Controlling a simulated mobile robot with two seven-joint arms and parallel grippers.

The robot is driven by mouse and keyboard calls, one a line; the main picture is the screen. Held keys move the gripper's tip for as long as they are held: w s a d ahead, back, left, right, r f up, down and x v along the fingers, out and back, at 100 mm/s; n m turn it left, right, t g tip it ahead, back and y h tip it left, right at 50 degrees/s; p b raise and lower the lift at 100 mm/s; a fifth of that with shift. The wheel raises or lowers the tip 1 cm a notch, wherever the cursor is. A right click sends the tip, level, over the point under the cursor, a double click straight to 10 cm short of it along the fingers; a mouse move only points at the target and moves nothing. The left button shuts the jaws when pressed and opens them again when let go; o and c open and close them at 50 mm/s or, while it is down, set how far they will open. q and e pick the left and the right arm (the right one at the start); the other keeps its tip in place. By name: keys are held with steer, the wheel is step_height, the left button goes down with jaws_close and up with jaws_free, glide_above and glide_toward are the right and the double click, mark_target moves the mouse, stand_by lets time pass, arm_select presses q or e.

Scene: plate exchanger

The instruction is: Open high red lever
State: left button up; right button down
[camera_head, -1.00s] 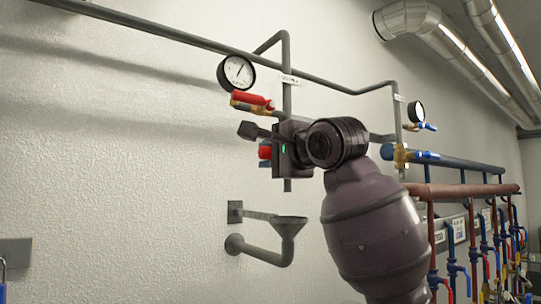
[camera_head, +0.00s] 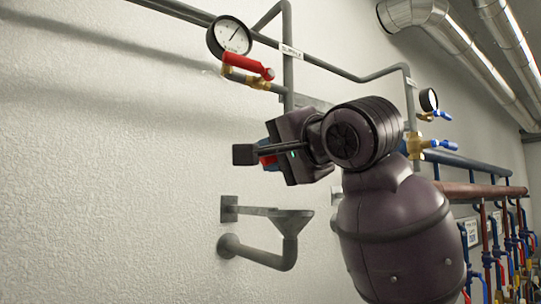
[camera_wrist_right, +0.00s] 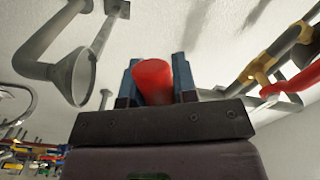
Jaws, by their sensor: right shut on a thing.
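A red lever (camera_head: 248,66) on a brass valve sits high on the grey pipe just below the left gauge. It also shows at the right in the right wrist view (camera_wrist_right: 301,82), outside my jaws. My right gripper (camera_head: 258,157) is below that lever and apart from it. It is shut on a red rounded handle (camera_wrist_right: 155,82), whose end shows between the fingers in the wrist view. In the head view only a small red part (camera_head: 267,160) of this handle shows; what it is joined to is hidden. My left gripper is not in view.
A round gauge (camera_head: 229,37) stands above the red lever. A grey funnel and drain pipe (camera_head: 290,225) stick out of the wall below my gripper. Blue-handled valves (camera_head: 430,147) and a row of pipes are at the right. The wall at left is bare.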

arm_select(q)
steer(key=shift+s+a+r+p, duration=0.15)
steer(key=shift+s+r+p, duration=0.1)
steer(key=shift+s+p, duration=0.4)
arm_select(e)
steer(key=shift+w+d+f+n, duration=0.4)
steer(key=shift+d+f+n, duration=0.25)
steer(key=shift+n, duration=0.75)
steer(key=shift+w+d+f+n, duration=0.5)
steer(key=shift+f+n, duration=0.25)
steer(key=shift+n, duration=0.65)
steer(key=shift+w+d+f+n, duration=0.35)
steer(key=shift+d+f+n, duration=0.3)
steer(key=shift+n, duration=0.75)
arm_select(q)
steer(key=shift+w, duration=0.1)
arm_select(e)
steer(key=shift+f, duration=0.1)
steer(key=c, duration=0.9)
jaws_free()
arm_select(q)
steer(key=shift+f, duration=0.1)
